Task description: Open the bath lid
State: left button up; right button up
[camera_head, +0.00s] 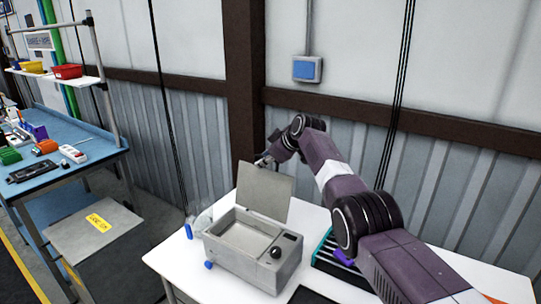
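The grey bath (255,262) sits on a white table, with a dark knob on the right of its front. Its lid (264,191) stands raised at the back edge, nearly upright, and the bath's inside shows. My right arm comes in from the right and reaches over behind the lid. My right gripper (264,161) is at the lid's top edge, partly hidden by it. It is small in view, so I cannot tell whether it touches the lid or how far its fingers are apart. My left gripper is not in view.
A clear flask-like item (202,220) and blue caps are left of the bath. A teal-edged rack (325,256) stands to its right, under my arm. The wall with a brown post (243,80) is close behind. A blue workbench (60,140) is at the left.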

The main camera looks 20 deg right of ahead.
aim_at(269, 180)
jog(key=shift+v, duration=1.55)
jog(key=v, duration=0.8)
jog(key=shift+s+r, duration=0.25)
jog(key=shift+r, duration=0.05)
